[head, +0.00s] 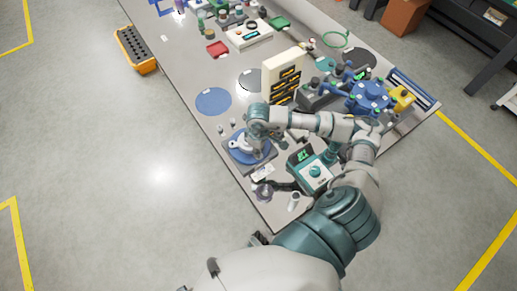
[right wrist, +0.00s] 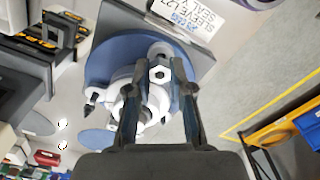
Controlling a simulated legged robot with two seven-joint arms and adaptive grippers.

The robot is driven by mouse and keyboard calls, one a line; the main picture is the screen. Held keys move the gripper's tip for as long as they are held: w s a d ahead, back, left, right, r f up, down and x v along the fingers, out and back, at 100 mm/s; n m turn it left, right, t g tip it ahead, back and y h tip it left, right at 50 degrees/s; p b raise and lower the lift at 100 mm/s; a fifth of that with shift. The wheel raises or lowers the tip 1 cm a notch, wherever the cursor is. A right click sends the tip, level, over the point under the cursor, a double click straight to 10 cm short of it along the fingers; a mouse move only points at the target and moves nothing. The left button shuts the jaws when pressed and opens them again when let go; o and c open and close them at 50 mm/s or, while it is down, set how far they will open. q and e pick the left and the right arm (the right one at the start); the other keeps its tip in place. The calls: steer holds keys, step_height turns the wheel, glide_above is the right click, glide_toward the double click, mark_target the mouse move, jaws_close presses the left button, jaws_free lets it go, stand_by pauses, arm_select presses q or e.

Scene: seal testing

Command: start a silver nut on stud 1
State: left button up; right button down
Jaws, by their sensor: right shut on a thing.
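My right gripper (right wrist: 163,65) is shut on a small silver hex nut (right wrist: 160,75) with a dark hole, held between the fingertips. The nut is over the white flanged fitting (right wrist: 153,98) on a round blue base (right wrist: 108,62) in the right wrist view. In the head view the fitting (head: 239,145) is on the table, with my right gripper (head: 249,137) over it, largely hidden by the wrist. I cannot make out stud 1 or whether the nut touches a stud; the fingers hide much of the fitting. My left gripper is not in view.
A teal control box (head: 314,171) stands right of the fitting, under my right arm. A cream panel with black slots (head: 285,75) stands behind. A flat blue disc (head: 213,101) lies further left on the table (head: 185,78). A yellow bin (head: 137,49) is beyond the left edge.

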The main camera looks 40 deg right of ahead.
steer(key=shift+s+b, duration=0.1)
steer(key=shift+b, duration=0.2)
stand_by(0.7)
steer(key=shift+f+b, duration=0.4)
steer(key=shift+b, duration=0.25)
stand_by(1.3)
steer(key=m, duration=0.4)
steer(key=shift+m+b, duration=0.4)
steer(key=shift+m, duration=0.5)
steer(key=shift+s+m, duration=0.1)
steer(key=shift+m, duration=1)
